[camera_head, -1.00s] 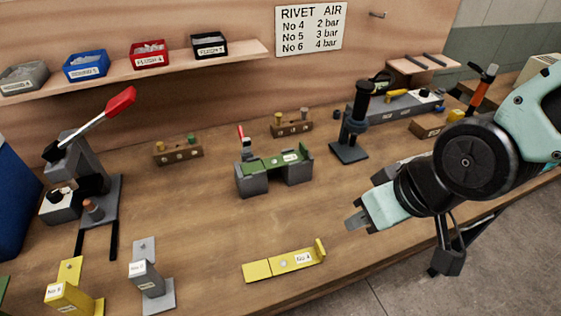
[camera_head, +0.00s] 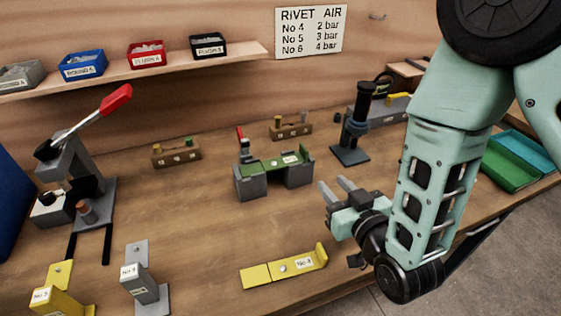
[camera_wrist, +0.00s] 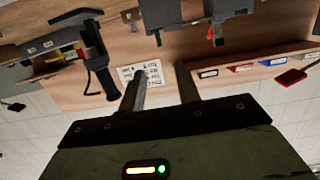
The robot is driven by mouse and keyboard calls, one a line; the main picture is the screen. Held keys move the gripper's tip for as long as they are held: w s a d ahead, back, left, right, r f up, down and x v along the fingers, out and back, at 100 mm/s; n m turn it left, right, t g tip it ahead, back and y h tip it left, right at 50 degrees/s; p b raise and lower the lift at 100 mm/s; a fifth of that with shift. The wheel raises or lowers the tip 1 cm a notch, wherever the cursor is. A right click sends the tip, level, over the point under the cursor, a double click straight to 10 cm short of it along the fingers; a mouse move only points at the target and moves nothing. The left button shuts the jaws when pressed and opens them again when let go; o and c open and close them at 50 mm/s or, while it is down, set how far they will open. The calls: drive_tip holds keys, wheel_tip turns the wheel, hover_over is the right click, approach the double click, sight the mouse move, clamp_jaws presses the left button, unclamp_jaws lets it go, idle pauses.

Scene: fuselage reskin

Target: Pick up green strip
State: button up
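The green strip (camera_head: 272,164) lies across the two grey blocks of a small fixture (camera_head: 251,188) in the middle of the bench, with a white label near its right end. A red-tipped clamp lever stands at its back left. My gripper (camera_head: 333,190) is to the right of the fixture in the head view, apart from the strip, with its two fingers spread and nothing between them. In the wrist view my gripper (camera_wrist: 160,85) also shows two separated fingers. The fixture appears there upside down at the top (camera_wrist: 180,15).
A yellow labelled strip (camera_head: 285,268) lies at the bench front. A black post tool (camera_head: 353,130) stands behind my gripper. A lever press (camera_head: 85,190) is at left. Green and teal trays (camera_head: 510,165) sit at right.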

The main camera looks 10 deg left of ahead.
sight(307, 153)
drive_tip(key=p+x, duration=0.4)
drive_tip(key=x, duration=0.7)
drive_tip(key=shift+w+r, duration=0.1)
drive_tip(key=shift+w, duration=0.1)
drive_tip(key=shift+p+x, duration=1.4)
drive_tip(key=shift+x, duration=1.3)
drive_tip(key=shift+d, duration=0.1)
clamp_jaws()
